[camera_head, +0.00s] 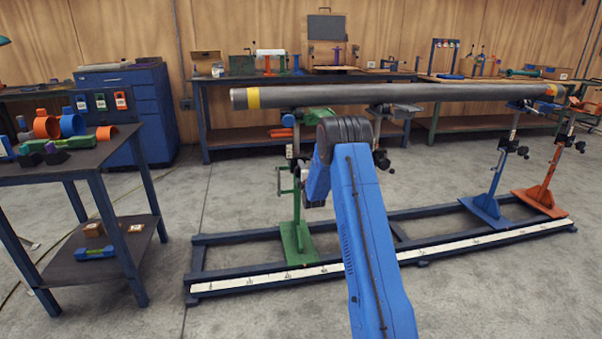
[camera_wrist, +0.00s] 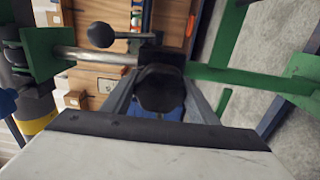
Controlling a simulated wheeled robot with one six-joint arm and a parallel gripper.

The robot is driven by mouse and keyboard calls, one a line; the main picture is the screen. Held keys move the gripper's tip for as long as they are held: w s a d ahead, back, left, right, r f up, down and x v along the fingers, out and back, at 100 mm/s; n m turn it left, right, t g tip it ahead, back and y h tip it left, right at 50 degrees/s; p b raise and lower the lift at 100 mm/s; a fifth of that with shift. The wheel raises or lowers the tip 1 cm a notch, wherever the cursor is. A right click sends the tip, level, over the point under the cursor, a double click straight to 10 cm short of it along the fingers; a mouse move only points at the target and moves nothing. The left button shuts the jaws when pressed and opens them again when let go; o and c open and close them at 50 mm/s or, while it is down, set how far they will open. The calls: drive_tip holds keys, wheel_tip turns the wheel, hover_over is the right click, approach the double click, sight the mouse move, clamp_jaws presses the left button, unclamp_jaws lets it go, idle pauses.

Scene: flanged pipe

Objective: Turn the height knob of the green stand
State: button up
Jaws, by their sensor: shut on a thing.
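The green stand (camera_head: 298,238) stands on the floor rail under the left end of the pipe, partly hidden by my blue arm. In the wrist view its green bar (camera_wrist: 235,78) runs to the right, and a bright rod crosses to a green bracket at the left. A black knob (camera_wrist: 160,90) is in the middle of the wrist view. My gripper (camera_wrist: 162,104) has its grey fingers on both sides of the knob, shut on it.
The long grey pipe (camera_head: 390,93) with yellow bands lies across the stands. A black ball handle (camera_wrist: 101,35) is close to the knob. Blue (camera_head: 487,203) and orange (camera_head: 541,198) stands are at the right. A dark table (camera_head: 75,170) stands at the left.

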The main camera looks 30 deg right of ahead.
drive_tip(key=shift+f+n, duration=0.1)
drive_tip(key=shift+n, duration=1)
drive_tip(key=shift+a, duration=0.1)
drive_tip(key=o, duration=1)
drive_tip(key=shift+o, duration=0.2)
drive_tip(key=shift+s, duration=0.1)
drive_tip(key=v, duration=1.7)
drive_tip(key=shift+s+a, duration=0.1)
